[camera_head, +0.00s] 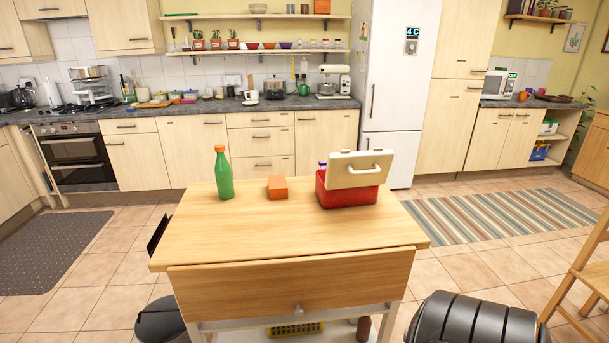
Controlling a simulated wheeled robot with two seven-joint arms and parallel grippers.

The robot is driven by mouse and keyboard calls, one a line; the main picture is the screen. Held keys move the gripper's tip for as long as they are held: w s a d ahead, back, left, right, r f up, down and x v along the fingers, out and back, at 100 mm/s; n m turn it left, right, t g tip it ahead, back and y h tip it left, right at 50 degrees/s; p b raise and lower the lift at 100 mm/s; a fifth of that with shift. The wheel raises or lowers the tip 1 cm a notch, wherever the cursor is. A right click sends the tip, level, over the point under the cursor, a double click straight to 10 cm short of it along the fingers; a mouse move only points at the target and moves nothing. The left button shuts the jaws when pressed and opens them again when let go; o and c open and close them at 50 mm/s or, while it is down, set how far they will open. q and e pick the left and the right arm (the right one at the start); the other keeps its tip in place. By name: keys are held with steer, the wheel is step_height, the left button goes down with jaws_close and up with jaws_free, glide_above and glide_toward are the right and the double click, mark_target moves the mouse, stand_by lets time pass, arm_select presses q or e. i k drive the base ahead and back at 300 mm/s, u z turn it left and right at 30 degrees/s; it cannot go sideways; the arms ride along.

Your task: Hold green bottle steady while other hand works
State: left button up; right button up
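A green bottle (224,176) with an orange cap stands upright near the far left corner of the wooden table. An orange block (277,187) lies to its right. A red cooler box (347,190) with its cream lid (355,169) raised stands further right, and a small purple-topped thing shows at its left edge. Neither of my grippers is in view. Nothing is seen touching the bottle.
The wooden table (270,233) has a clear front and middle, with a hinged front leaf hanging down. A black rounded seat (475,318) stands at the lower right, beside a wooden chair (585,270). Kitchen counters and a fridge (398,85) line the back.

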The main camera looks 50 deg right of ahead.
mark_target(223, 170)
steer(key=z, duration=1.05)
